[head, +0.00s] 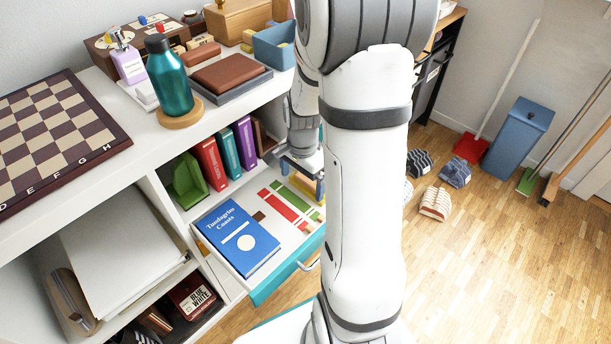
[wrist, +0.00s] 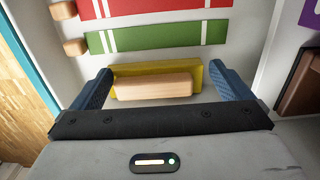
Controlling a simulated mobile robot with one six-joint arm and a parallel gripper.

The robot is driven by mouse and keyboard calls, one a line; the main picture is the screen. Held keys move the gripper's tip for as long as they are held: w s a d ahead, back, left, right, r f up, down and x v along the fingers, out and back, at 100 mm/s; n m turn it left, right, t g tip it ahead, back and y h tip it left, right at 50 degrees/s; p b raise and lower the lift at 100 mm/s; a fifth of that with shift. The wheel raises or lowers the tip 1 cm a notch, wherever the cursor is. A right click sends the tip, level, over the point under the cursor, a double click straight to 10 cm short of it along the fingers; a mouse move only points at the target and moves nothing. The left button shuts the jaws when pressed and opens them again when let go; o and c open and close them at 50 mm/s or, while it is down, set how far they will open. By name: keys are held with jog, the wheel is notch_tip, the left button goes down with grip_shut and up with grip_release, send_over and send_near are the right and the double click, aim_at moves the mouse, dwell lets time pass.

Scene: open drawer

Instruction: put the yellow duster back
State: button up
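The yellow duster (wrist: 197,78) has a light wooden block on its near face. It lies between the blue fingertips of my gripper (wrist: 160,82) in the wrist view. The fingers stand at its two ends, very close to it; I cannot tell whether they press on it. In the head view my gripper (head: 305,172) is low over the right part of the open drawer (head: 212,215), and my arm partly hides it. I cannot tell whether the duster rests on the drawer floor or is held just above it.
Red (wrist: 150,8) and green (wrist: 160,38) striped bars lie beyond the duster in the drawer. A blue book (head: 238,238) fills the drawer's near left. The white shelf top above holds a teal bottle (head: 170,80) and a chessboard (head: 55,130).

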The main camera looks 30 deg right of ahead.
aim_at(303, 186)
jog(key=shift+r, duration=0.1)
notch_tip(303, 186, up, 12)
jog(key=p, duration=0.5)
jog(key=s+a+r+n+t, duration=0.1)
jog(key=s+a+r+n, duration=0.4)
jog(key=s+a+n, duration=0.4)
jog(key=shift+s+a+r+n, duration=0.25)
jog(key=shift+s+n, duration=1.25)
jog(key=shift+n, duration=1)
jog(key=shift+s, duration=0.2)
jog(key=shift+c, duration=0.3)
